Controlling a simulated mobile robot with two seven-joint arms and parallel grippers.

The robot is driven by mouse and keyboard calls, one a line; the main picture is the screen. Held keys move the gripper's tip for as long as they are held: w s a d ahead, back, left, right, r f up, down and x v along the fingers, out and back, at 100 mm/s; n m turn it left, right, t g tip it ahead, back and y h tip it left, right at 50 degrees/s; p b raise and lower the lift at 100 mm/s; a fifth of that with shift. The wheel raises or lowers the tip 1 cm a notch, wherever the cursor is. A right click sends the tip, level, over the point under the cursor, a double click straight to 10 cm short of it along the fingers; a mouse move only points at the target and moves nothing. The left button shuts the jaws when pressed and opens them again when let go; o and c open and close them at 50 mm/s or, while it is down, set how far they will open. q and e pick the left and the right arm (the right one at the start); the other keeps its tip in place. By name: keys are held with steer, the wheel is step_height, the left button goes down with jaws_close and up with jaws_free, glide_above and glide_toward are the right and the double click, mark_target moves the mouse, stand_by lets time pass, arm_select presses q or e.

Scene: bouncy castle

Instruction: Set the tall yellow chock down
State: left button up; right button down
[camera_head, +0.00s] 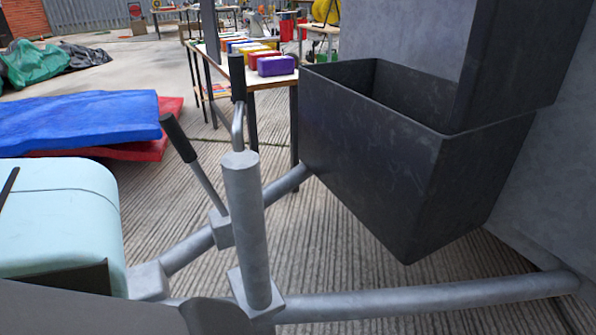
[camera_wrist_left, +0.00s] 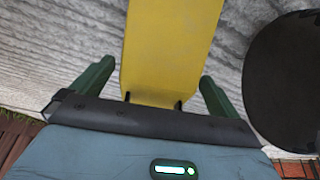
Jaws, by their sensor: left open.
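In the left wrist view, the tall yellow chock (camera_wrist_left: 172,38) runs from the top edge down between the two green fingers of my left gripper (camera_wrist_left: 157,70). The gripper is open, with a gap between each finger and the chock. The chock's far end is cut off by the frame. I cannot tell whether it rests on the grey ribbed ground (camera_wrist_left: 60,45). I do not make out the chock or either gripper in the head view. My right gripper is not in view.
A dark open bin (camera_head: 365,165) hangs at the right above a grey pipe frame (camera_head: 420,299) with two black-handled levers. Behind stands a table with coloured blocks (camera_head: 276,65). Blue mats (camera_head: 80,122) lie at left. A dark rounded object (camera_wrist_left: 285,85) is close right of the gripper.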

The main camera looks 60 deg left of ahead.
arm_select(q)
steer(key=p+v, duration=0.6)
steer(key=v, duration=0.5)
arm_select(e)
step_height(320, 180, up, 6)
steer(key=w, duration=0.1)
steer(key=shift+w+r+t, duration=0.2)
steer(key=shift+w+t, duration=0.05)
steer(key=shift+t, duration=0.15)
arm_select(q)
steer(key=shift+s+r, duration=0.1)
steer(key=shift+r, duration=0.05)
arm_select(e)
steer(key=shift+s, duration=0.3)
